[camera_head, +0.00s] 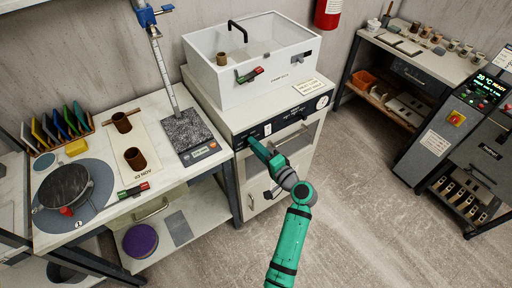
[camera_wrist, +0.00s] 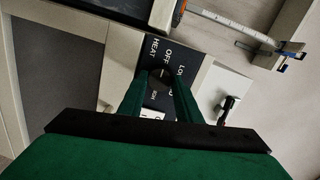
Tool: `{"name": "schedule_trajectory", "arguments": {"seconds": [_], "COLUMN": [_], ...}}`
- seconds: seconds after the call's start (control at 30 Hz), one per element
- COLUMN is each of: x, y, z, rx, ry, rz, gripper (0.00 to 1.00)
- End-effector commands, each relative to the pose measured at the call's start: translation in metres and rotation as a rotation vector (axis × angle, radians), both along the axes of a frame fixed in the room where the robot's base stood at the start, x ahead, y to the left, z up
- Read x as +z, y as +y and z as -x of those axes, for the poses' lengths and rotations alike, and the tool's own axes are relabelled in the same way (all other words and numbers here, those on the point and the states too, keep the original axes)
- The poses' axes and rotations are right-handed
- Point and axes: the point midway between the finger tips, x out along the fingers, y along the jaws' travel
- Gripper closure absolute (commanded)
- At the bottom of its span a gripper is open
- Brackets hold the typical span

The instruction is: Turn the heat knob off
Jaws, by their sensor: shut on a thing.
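The heat knob (camera_wrist: 161,82) is a small dark round knob on a black panel (camera_wrist: 176,52) in the wrist view. The panel carries white lettering with "HEAT", "OFF" and a partly hidden "LO" label. My gripper (camera_wrist: 160,88) has its two green fingers on either side of the knob, shut on it. A short pale mark shows on the knob near the "OFF" side, but its exact pointing is hard to tell. In the head view my gripper (camera_head: 254,143) reaches the left part of the white oven's control panel (camera_head: 290,121); the knob is hidden there.
Left is a bench with a scale stand (camera_head: 189,135), brown clay cylinders and a round wheel (camera_head: 65,187). A side bench (camera_head: 440,62) and dark machine (camera_head: 455,115) stand right. The floor between is clear.

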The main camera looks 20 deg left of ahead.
Motion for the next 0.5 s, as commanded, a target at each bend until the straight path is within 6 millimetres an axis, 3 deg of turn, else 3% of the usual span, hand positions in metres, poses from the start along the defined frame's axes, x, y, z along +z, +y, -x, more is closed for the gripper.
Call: {"name": "schedule_trajectory", "arguments": {"seconds": [0.1, 0.13, 0.2, 0.5], "x": [-0.0018, -0.0019, -0.0018, -0.0007], "y": [-0.0009, -0.0009, -0.0009, -0.0008], "z": [0.0001, 0.0001, 0.0, 0.0003], "rx": [-0.002, -0.002, -0.002, 0.0], "ry": [0.002, 0.002, 0.002, 0.001], "rz": [0.002, 0.002, 0.002, 0.0], "gripper": [0.91, 0.67, 0.5, 0.5]}}
